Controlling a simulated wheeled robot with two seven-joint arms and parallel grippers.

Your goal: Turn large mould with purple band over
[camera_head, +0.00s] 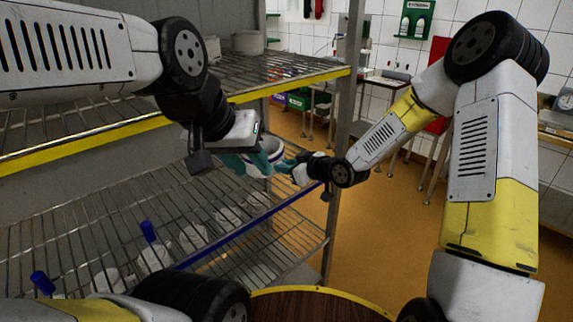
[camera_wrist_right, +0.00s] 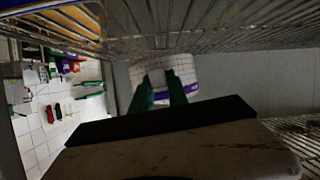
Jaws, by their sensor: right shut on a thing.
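The large white mould (camera_head: 270,146) is held up in front of the wire shelves in the head view, between my two grippers. In the right wrist view the white perforated mould (camera_wrist_right: 180,68) shows a purple band near its lower edge. My right gripper (camera_head: 284,165) is shut on the mould's wall; its green fingers (camera_wrist_right: 160,90) overlap the mould in the wrist view. My left gripper (camera_head: 248,163) has its teal fingers right beside the mould's left side. I cannot tell whether they touch or grip it. The fingers and gripper bodies hide part of the mould.
The upper wire shelf (camera_head: 285,71) has a yellow front edge. A metal post (camera_head: 345,110) stands at the shelf end. Open orange floor (camera_head: 375,240) lies right of it.

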